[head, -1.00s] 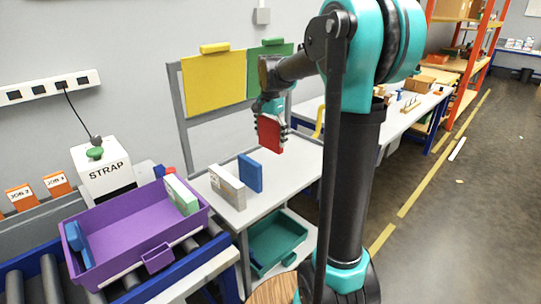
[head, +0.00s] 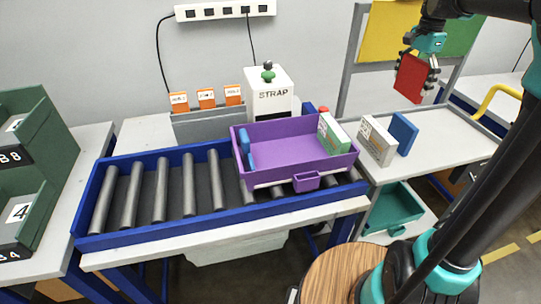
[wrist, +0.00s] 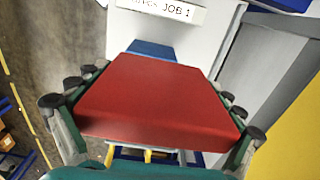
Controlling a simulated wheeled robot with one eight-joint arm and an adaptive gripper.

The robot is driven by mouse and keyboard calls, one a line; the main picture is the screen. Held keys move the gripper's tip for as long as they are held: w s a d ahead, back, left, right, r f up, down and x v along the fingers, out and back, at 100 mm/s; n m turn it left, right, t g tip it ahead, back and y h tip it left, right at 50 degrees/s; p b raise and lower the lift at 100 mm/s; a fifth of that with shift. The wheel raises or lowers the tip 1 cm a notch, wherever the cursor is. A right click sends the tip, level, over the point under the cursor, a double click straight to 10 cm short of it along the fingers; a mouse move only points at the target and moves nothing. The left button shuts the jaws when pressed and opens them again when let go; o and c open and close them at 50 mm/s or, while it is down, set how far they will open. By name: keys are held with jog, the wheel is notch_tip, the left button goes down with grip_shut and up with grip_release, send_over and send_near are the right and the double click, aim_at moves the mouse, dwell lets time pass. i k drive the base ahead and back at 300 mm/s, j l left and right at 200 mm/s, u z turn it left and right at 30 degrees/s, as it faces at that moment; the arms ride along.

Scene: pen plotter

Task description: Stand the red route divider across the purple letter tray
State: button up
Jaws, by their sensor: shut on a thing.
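The red route divider (head: 410,78) is a flat red block held upright in my gripper (head: 418,72), above the grey side table at the right. In the wrist view the red divider (wrist: 155,100) fills the space between the two fingers, which press on its sides. The purple letter tray (head: 290,148) sits on the roller conveyor, left of and below my gripper. A blue piece (head: 246,146) stands at the tray's left end. A green and white block (head: 333,134) stands at its right end. The middle of the tray floor is bare.
On the side table (head: 450,128) stand a white block (head: 377,140) and a blue block (head: 403,133). A STRAP machine (head: 270,92) stands behind the tray. A teal bin (head: 397,205) is below the side table. Left conveyor rollers (head: 160,188) are clear.

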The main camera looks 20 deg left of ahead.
aim_at(310, 154)
jog(key=k+j, duration=0.1)
jog(key=j, duration=0.3)
jog(key=k+j, duration=0.15)
jog(key=j, duration=0.3)
jog(key=k+j, duration=0.1)
jog(key=j, duration=0.3)
